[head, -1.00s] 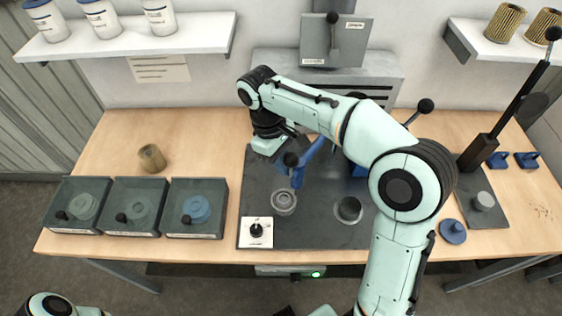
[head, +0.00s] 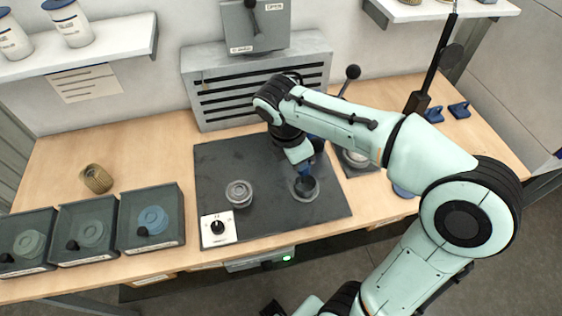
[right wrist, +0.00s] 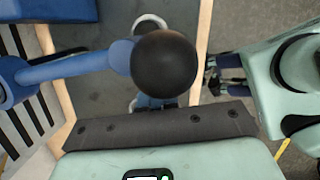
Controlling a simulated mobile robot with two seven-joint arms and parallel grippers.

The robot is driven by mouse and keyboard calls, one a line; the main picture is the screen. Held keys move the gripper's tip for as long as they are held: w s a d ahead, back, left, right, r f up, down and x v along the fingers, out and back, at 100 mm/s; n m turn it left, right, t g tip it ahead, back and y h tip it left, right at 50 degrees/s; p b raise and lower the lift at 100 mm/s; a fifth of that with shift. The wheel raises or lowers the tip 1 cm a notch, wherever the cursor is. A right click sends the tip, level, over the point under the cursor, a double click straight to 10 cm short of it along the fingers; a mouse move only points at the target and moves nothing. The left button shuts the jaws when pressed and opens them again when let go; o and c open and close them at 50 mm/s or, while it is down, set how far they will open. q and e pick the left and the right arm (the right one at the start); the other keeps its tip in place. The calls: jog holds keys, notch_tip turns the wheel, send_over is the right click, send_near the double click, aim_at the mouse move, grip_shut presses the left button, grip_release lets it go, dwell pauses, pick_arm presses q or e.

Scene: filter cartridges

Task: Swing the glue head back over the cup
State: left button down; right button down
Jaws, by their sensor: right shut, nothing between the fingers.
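The glue head is a blue swing arm; its blue end (head: 305,169) shows in the head view just above the back of the dark cup (head: 306,190). Whether it is exactly centred over the cup I cannot tell. My right gripper (head: 300,153) is at the glue head, shut with nothing between its fingers, and partly hides it. In the right wrist view the head's black ball knob (right wrist: 165,65) and blue arm (right wrist: 75,66) are right in front of the gripper. My left gripper's fingers cannot be made out.
A grey round part (head: 239,193) sits on the dark mat (head: 225,155) left of the cup, with a white dial plate (head: 218,228) in front. Three bins (head: 150,243) and a tan cartridge (head: 96,179) are at left. A vented box (head: 255,90) stands behind.

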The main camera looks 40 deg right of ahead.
pick_arm(q)
jog(key=shift+a, duration=0.1)
pick_arm(e)
jog(key=shift+s+d, duration=0.2)
jog(key=shift+d, duration=0.3)
jog(key=shift+s+d, duration=0.2)
jog(key=shift+d, duration=0.3)
jog(key=shift+s+d+r, duration=0.1)
